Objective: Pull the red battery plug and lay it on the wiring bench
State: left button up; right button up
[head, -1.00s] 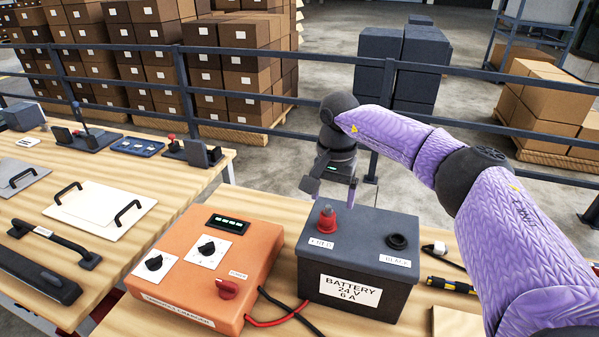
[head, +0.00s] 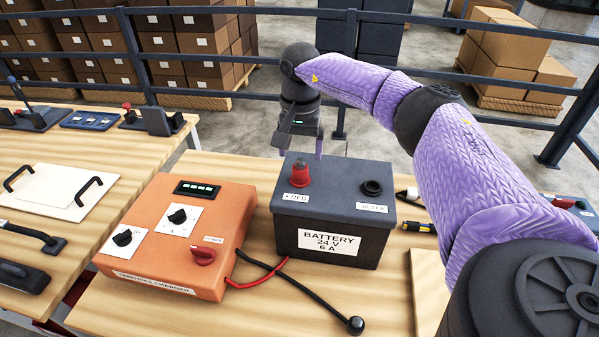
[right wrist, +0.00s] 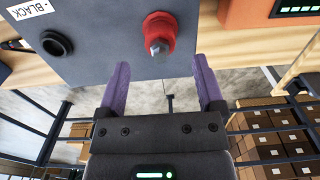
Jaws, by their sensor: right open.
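The red battery plug (head: 300,174) stands upright in the dark grey battery (head: 337,241), at its left, above the RED label. My right gripper (head: 301,140) is open and empty behind the battery's far edge, with the plug on the near side of its fingers. In the right wrist view, the plug (right wrist: 159,36) lies just ahead of the gap between the two purple fingers (right wrist: 161,68), apart from them. The battery and an orange charger (head: 180,262) stand on a light wooden bench (head: 240,312). My left gripper is out of view.
A black socket (head: 371,188) is at the battery's right. A black cable end (head: 355,325) lies in front of the battery. Another wooden table (head: 60,150) with handled parts is at left. A dark railing (head: 141,70) runs behind. Bare bench shows in front.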

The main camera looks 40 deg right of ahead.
aim_at(300, 160)
notch_tip(300, 160, down, 4)
jog(key=shift+f+b, duration=0.15)
jog(key=shift+b, duration=0.75)
jog(key=shift+f, duration=0.35)
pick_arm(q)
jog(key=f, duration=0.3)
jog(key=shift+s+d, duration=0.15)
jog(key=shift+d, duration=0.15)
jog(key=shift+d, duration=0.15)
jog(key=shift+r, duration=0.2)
pick_arm(e)
jog(key=shift+r, duration=0.1)
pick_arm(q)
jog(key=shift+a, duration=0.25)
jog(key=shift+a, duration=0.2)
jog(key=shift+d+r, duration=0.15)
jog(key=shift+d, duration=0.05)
